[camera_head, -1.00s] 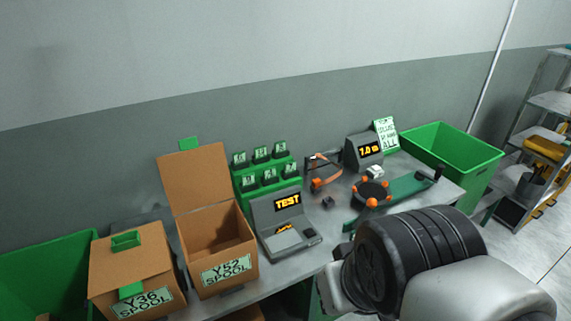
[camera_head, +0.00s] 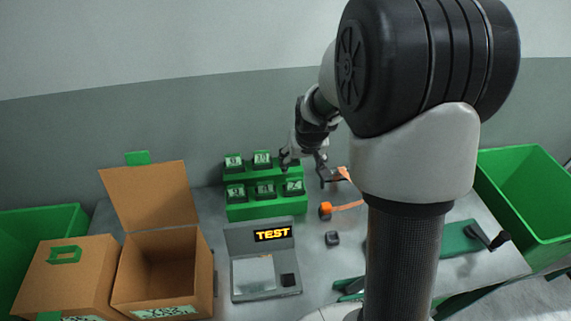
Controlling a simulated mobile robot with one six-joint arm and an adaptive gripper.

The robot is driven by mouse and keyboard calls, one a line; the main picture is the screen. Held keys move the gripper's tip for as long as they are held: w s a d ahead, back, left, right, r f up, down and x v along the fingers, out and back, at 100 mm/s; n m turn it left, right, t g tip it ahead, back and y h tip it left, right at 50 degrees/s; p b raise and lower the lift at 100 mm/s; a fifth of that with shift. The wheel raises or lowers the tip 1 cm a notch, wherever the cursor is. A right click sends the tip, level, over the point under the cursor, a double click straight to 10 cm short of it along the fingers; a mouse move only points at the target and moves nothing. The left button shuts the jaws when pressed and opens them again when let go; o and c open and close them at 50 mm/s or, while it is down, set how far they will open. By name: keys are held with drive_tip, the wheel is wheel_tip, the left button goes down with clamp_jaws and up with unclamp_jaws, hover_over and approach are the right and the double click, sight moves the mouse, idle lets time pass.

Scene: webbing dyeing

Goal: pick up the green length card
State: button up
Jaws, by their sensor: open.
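Several small green-and-white number cards stand in dark holders on a green two-tier rack (camera_head: 270,208) on the table. On the back tier I see a left card (camera_head: 234,163) and a middle card (camera_head: 262,159). The front tier holds a left card (camera_head: 236,193), a middle card (camera_head: 265,189) and a right card (camera_head: 294,187). I cannot tell from the small print which one is the length card. My gripper (camera_head: 304,167) is open and points down at the right end of the rack. It hides the back-right place. I see nothing between its fingers.
A grey tester (camera_head: 262,262) with a TEST display stands in front of the rack. An orange strap (camera_head: 345,207) and a small dark block (camera_head: 332,239) lie right of the rack. A green bin (camera_head: 530,200) is far right.

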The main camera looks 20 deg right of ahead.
sight(294, 180)
drive_tip(key=b+x, duration=0.1)
drive_tip(key=x, duration=0.4)
drive_tip(key=b+x, duration=0.1)
drive_tip(key=x, duration=0.5)
drive_tip(key=shift+s+a+f+b, duration=0.15)
drive_tip(key=shift+s+f+b, duration=0.05)
drive_tip(key=shift+b, duration=0.2)
drive_tip(key=b+x, duration=0.2)
drive_tip(key=x, duration=0.3)
drive_tip(key=shift+a+f, duration=0.25)
drive_tip(key=shift+s+r, duration=0.1)
drive_tip(key=shift+c, duration=0.5)
drive_tip(key=c, duration=0.9)
drive_tip(key=shift+o, duration=0.2)
drive_tip(key=shift+r, duration=0.1)
